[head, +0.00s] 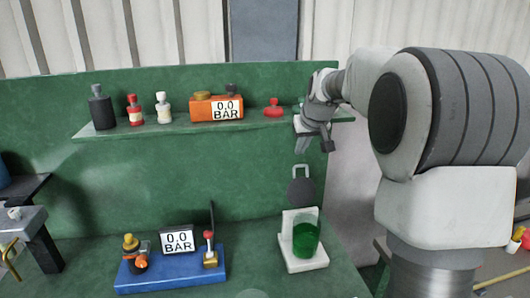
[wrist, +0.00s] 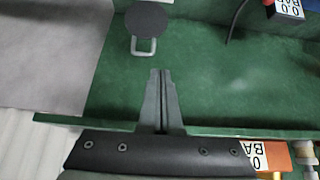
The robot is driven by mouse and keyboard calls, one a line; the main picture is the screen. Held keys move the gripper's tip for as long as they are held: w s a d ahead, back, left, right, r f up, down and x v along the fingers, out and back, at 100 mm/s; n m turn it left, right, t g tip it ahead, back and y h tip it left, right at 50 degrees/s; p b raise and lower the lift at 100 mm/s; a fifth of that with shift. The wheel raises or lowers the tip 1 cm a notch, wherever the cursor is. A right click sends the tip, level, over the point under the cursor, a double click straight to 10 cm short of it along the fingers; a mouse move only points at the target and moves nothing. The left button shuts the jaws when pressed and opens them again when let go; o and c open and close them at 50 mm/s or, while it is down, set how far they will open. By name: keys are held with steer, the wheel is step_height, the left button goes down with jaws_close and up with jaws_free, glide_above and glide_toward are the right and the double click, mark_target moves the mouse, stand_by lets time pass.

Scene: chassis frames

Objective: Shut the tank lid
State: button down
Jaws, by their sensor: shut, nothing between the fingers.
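The tank (head: 306,240) is a clear cup with green liquid on a white base at the right of the green bench. Its lid, a dark round disc (head: 301,191), stands raised behind and above the cup, with a pale loop handle (head: 302,171) at its top. The wrist view shows the lid disc (wrist: 146,19) and handle (wrist: 144,46) above my fingertips. The cup is out of that view. My gripper (head: 316,144) is at shelf height, above the lid and apart from it. In the wrist view my gripper (wrist: 161,72) has its two fingers together and empty.
A green shelf (head: 180,126) holds bottles, an orange gauge box (head: 204,108) and a red knob (head: 273,107) left of my gripper. A blue base (head: 170,277) with a gauge, lever and valves lies left of the tank. Bench space between them is clear.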

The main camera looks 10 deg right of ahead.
steer(key=w+d+f, duration=0.1)
steer(key=w+f, duration=0.2)
steer(key=w+d+f+p, duration=0.1)
steer(key=w+f, duration=0.2)
steer(key=w, duration=0.1)
steer(key=w+d+f+p, duration=0.1)
steer(key=w+f, duration=0.2)
steer(key=shift+w+d+f, duration=0.2)
steer(key=shift+f, duration=0.25)
steer(key=shift+b, duration=0.4)
